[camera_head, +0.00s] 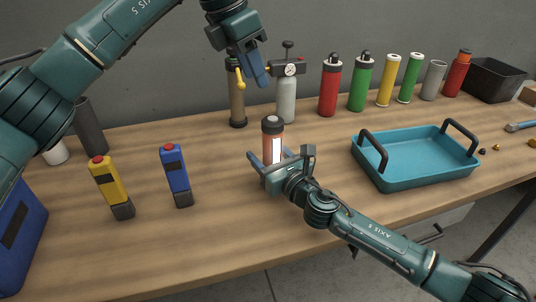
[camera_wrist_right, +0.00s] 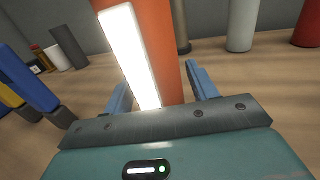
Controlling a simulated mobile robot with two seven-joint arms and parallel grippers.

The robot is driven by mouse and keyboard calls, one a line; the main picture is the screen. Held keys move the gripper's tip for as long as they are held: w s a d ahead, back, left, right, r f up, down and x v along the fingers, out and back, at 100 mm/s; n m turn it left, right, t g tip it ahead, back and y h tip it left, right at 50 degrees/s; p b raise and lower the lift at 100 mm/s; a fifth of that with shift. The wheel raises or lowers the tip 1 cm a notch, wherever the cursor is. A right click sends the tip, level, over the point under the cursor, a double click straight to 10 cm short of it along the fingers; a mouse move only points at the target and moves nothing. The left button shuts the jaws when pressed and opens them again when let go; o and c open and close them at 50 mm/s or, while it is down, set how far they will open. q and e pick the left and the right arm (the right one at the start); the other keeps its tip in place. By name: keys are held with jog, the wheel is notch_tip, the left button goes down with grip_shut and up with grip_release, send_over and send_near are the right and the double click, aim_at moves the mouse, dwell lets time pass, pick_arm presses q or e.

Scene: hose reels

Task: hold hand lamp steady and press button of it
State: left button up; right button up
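The hand lamp (camera_head: 272,143) stands upright on the bench, with an orange body, a black cap and a lit white strip. In the right wrist view the orange body (camera_wrist_right: 163,45) and its bright strip rise between the fingers. My right gripper (camera_head: 281,157) is low around the lamp, its blue fingers on either side with gaps showing, so it is open. My left gripper (camera_head: 262,84) is above and behind the lamp, apart from it; its blue fingers look together and empty.
A gauge bottle (camera_head: 286,98) and a brown cylinder (camera_head: 237,100) stand behind the lamp, near my left gripper. A blue tray (camera_head: 420,170) lies to the right. Blue (camera_head: 177,178) and yellow (camera_head: 109,186) devices stand left. Several coloured cylinders line the wall.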

jog(key=c, duration=0.9)
pick_arm(q)
grip_shut()
pick_arm(e)
jog(key=shift+c, duration=0.2)
dwell(0.5)
dwell(0.5)
